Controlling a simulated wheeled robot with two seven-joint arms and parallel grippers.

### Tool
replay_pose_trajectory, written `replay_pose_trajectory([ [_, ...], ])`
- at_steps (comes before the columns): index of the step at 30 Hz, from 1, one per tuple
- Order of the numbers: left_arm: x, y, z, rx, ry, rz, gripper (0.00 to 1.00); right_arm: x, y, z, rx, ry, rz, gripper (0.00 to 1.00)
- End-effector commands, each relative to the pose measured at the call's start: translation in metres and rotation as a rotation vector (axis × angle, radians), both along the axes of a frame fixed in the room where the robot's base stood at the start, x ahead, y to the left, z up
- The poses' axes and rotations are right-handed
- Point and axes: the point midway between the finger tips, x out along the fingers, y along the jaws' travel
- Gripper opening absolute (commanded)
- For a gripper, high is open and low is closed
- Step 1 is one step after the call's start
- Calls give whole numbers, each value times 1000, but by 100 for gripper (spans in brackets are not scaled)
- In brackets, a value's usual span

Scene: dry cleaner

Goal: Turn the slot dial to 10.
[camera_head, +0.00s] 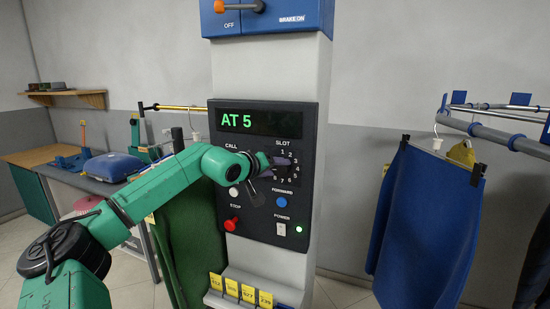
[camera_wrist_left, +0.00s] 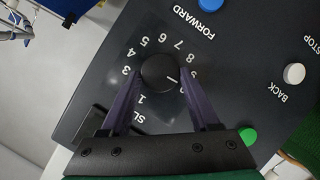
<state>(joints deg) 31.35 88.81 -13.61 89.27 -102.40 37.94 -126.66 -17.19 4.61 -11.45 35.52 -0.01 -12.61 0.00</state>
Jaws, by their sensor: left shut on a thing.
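The slot dial (camera_wrist_left: 158,73) is a round black knob on the dark control panel (camera_head: 307,207), ringed by white numerals. In the left wrist view its white pointer line aims right and slightly down, toward one finger; the numeral there is partly covered. My left gripper (camera_head: 277,162) is at the dial, its two purple fingers on opposite sides of the knob, shut on it (camera_wrist_left: 160,76). In the head view the gripper hides most of the dial. The green display (camera_head: 262,121) above reads "AT 5". My right gripper is not in view.
Around the dial are a white button (camera_head: 233,191), a red stop knob (camera_head: 231,224), a blue forward button (camera_head: 282,202) and a lit power switch (camera_head: 281,230). Blue garments hang on a rail (camera_head: 497,135) at right. Yellow numbered tags (camera_head: 231,288) stand below the panel.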

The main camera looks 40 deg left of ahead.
Motion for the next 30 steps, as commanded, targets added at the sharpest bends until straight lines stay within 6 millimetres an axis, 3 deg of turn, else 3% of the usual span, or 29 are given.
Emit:
replay_pose_trajectory([
  [6, 0, -1, 0, 76, 35, -1, 6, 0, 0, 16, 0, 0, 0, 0],
  [23, 0, -2, -3, 107, 45, -1, 6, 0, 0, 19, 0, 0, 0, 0],
  [24, 0, -2, -3, 107, 45, -1, 77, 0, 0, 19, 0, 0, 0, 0],
  [25, 0, -2, -3, 106, 45, 0, 89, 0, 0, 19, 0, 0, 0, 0],
  [26, 0, -2, -3, 106, 44, 0, 92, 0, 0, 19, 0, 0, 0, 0],
  [30, 0, -1, -2, 107, 41, 0, 92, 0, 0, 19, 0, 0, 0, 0],
])
